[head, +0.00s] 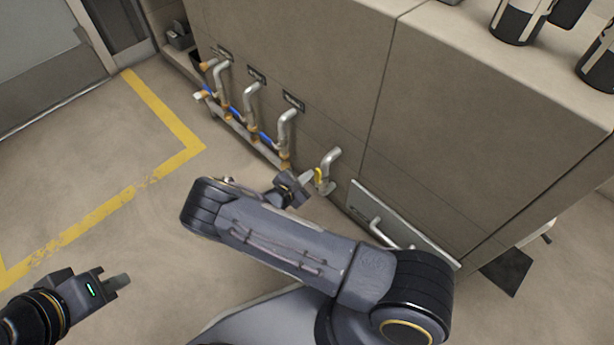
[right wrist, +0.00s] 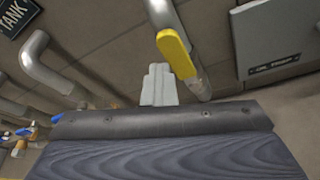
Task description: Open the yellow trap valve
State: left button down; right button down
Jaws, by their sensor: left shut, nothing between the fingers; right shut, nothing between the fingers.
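The yellow trap valve handle (head: 319,178) sits on a bent metal pipe (head: 329,161) low on the front of the beige cabinet. My left gripper (head: 118,282) is shut and empty over the floor at lower left.
Several similar pipes with blue-handled valves (head: 264,138) stand left of the yellow valve. A metal panel with a handle (head: 395,221) is to its right. Dark cylinders (head: 517,22) stand on the cabinet top. The floor with yellow lines (head: 165,105) is open at left.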

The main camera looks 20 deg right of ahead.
pick_arm(q)
jog(key=shift+s, duration=0.1)
pick_arm(e)
jog(key=shift+s+d+r, duration=0.1)
jog(key=shift+s+d, duration=0.15)
jog(key=shift+s, duration=0.1)
jog(key=shift+w, duration=0.15)
